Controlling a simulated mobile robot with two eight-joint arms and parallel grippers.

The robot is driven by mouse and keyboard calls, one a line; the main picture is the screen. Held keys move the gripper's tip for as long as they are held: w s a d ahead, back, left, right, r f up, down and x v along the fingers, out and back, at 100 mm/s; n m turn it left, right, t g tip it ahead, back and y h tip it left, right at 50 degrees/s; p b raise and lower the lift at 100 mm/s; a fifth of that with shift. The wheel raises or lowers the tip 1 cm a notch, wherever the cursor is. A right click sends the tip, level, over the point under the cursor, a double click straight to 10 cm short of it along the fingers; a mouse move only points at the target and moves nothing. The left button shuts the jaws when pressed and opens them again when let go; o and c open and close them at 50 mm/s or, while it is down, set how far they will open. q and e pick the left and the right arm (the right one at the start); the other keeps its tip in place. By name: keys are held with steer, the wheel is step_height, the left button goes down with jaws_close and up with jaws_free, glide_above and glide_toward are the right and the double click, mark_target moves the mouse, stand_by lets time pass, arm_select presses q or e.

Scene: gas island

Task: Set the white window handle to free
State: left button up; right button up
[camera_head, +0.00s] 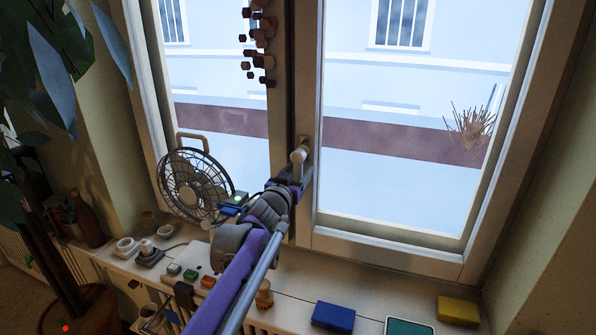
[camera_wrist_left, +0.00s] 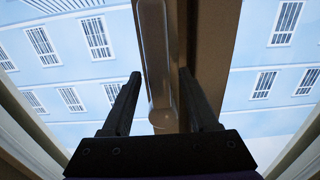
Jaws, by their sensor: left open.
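The white window handle (camera_head: 299,155) sits on the middle frame between the two window panes. In the head view its pale upper end shows just above my left gripper (camera_head: 297,180), which hides the rest. In the left wrist view the handle (camera_wrist_left: 154,50) is a long pale bar running up and down the picture. The two dark fingers of my left gripper (camera_wrist_left: 160,74) are apart, one on each side of the bar. Whether a finger touches it I cannot tell. My right gripper is not in view.
A black desk fan (camera_head: 195,185) stands on the sill (camera_head: 285,285) left of my arm. A blue block (camera_head: 333,317), a yellow block (camera_head: 458,310) and a green block (camera_head: 408,327) lie at the front right. Brown pieces (camera_head: 262,35) hang by the frame above. A leafy plant (camera_head: 50,70) fills the left.

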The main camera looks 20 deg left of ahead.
arm_select(q)
jaws_close()
stand_by(1.4)
